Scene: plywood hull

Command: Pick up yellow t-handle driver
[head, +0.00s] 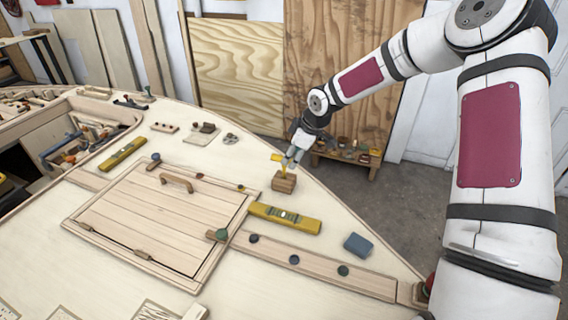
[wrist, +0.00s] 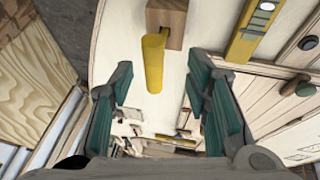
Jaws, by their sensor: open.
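The yellow t-handle driver (head: 277,158) stands in a small wooden block (head: 285,183) on the pale plywood deck, with its crossbar at the top. In the wrist view its yellow handle (wrist: 154,62) shows as a thick bar in front of the wooden block (wrist: 172,18). My gripper (head: 290,160) is right at the handle in the head view. In the wrist view my gripper (wrist: 160,75) is open, with green-padded fingers left and right of the handle's near end. A gap shows on both sides. The driver's shaft is mostly hidden.
A yellow level (head: 285,218) lies close to the block, and it also shows in the wrist view (wrist: 252,28). A hatch with a wooden handle (head: 176,180) and a blue block (head: 357,245) are nearby. The deck's curved edge (head: 335,200) runs just beyond the block.

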